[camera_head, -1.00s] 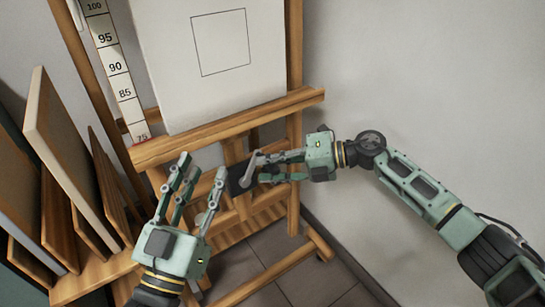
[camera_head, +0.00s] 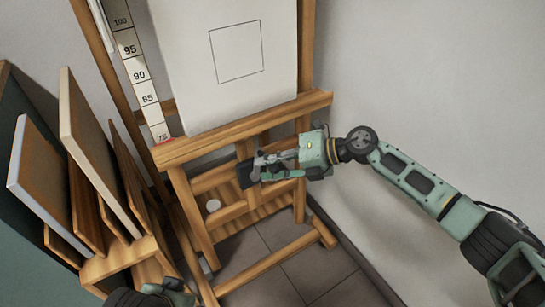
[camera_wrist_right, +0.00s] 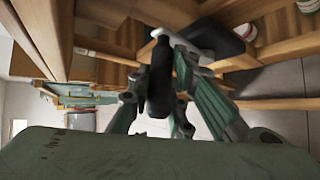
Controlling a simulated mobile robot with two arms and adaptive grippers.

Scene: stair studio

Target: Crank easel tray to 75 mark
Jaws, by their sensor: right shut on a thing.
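The wooden easel tray (camera_head: 225,138) bears a white canvas (camera_head: 187,60) with a drawn square. A numbered scale (camera_head: 139,75) stands to its left; its red-marked 75 (camera_head: 161,137) shows just above the tray's left end. The dark crank housing (camera_head: 245,175) sits below the tray. My right gripper (camera_head: 266,167) is at the crank, coming from the right. In the right wrist view its fingers (camera_wrist_right: 155,100) are shut around the black crank handle (camera_wrist_right: 160,75). My left gripper (camera_head: 150,297) shows only in part at the bottom edge; its fingertips are hidden.
A wooden rack (camera_head: 118,265) with several upright boards (camera_head: 95,145) stands left of the easel. The easel's wooden legs and foot bar (camera_head: 270,268) stand on grey tiles (camera_head: 325,285). A bare wall is close on the right.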

